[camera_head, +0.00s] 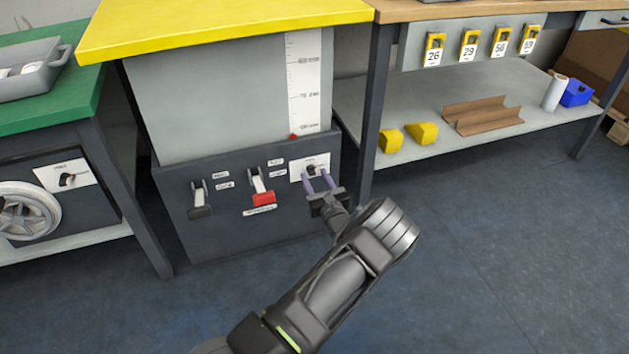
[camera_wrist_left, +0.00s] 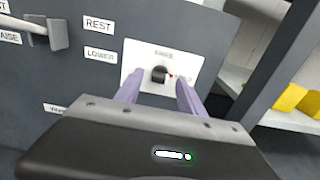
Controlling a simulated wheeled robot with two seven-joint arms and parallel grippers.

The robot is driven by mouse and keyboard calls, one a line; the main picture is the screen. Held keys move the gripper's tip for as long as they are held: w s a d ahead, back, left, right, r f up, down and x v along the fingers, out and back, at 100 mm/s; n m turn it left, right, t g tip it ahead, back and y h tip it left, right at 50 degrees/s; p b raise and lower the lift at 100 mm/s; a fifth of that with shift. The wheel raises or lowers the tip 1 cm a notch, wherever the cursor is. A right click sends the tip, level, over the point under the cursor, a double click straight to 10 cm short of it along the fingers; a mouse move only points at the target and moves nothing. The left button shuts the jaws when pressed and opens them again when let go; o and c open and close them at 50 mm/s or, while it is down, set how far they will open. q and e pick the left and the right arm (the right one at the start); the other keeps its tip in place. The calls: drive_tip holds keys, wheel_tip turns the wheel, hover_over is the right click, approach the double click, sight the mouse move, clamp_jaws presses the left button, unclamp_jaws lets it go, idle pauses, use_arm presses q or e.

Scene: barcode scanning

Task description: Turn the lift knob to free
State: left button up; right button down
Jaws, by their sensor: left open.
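The lift knob (camera_wrist_left: 160,73) is a small black dial on a white label plate (camera_wrist_left: 137,55), on the dark front panel below the yellow-topped lift. The plate also shows in the head view (camera_head: 297,171), partly hidden by my gripper. My left gripper (camera_head: 318,178) points at the panel with its purple fingers apart and empty. In the left wrist view the fingers (camera_wrist_left: 156,88) stand on either side below the knob, and I cannot tell whether they touch it.
The yellow lift top (camera_head: 200,25) overhangs above. A table leg (camera_head: 371,120) and a shelf with yellow blocks (camera_head: 423,133) stand close on the right.

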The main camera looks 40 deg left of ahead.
use_arm(q)
drive_tip(key=shift+w+a, duration=0.3)
drive_tip(key=shift+a, duration=0.1)
drive_tip(key=shift+c, duration=0.3)
clamp_jaws()
